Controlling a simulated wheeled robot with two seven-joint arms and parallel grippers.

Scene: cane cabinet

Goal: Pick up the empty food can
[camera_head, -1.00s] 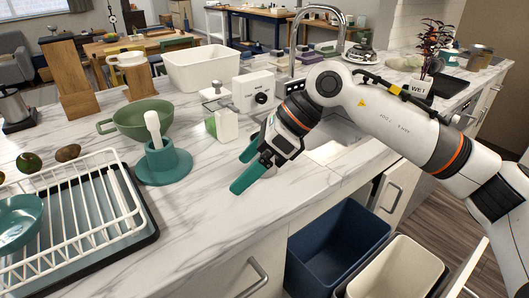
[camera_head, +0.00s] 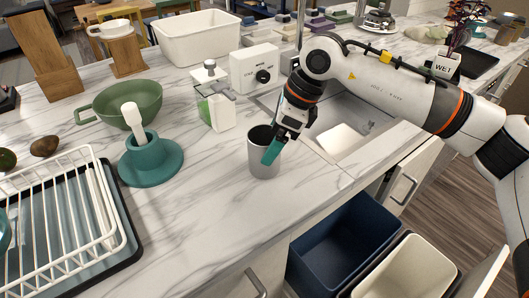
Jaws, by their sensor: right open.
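A grey, open-topped empty can (camera_head: 260,160) stands upright on the marble counter, left of the sink. My right gripper (camera_head: 271,151) reaches down to the can from above and right. One teal finger shows in front of the can's right side, overlapping its rim. The other finger is not clearly visible. The gripper is open, and I cannot tell whether it touches the can. My left gripper is not in view.
A soap bottle (camera_head: 218,110) and a white box with a dial (camera_head: 254,67) stand behind the can. A teal holder (camera_head: 150,164) and dish rack (camera_head: 65,215) are left. Blue (camera_head: 340,235) and cream bins (camera_head: 405,270) sit below the counter edge. Counter in front is clear.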

